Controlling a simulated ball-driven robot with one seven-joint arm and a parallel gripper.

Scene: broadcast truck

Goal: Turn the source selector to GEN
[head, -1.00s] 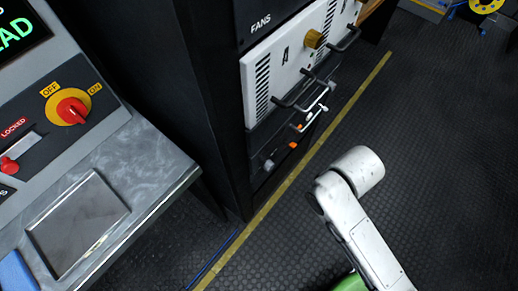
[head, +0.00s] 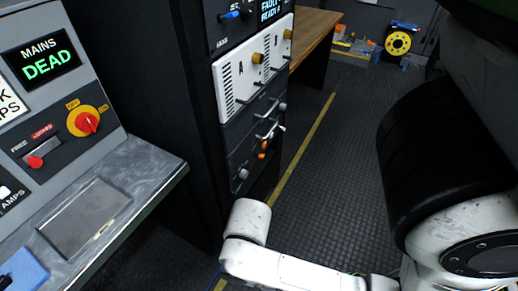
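No selector with a GEN label shows in the head view. The sloped grey panel (head: 112,143) at the left carries a green-lit "MAINS DEAD" display (head: 42,63). Below it is a red rotary knob (head: 88,122) on a yellow disc marked OFF and ON; I cannot tell its exact setting. A red-ended lever (head: 35,161) sits under the words FREE and LOCKED. The panel runs out of frame at the left. My white arm links cross the bottom middle and the right side. My gripper is not in view.
A black rack (head: 190,110) with white modules and protruding handles stands right of the panel. A grey ledge (head: 145,165) juts out below the panel, with a blue item (head: 22,270) at its near left. Dark floor (head: 335,170) with a yellow line (head: 303,150) is clear beyond my arm.

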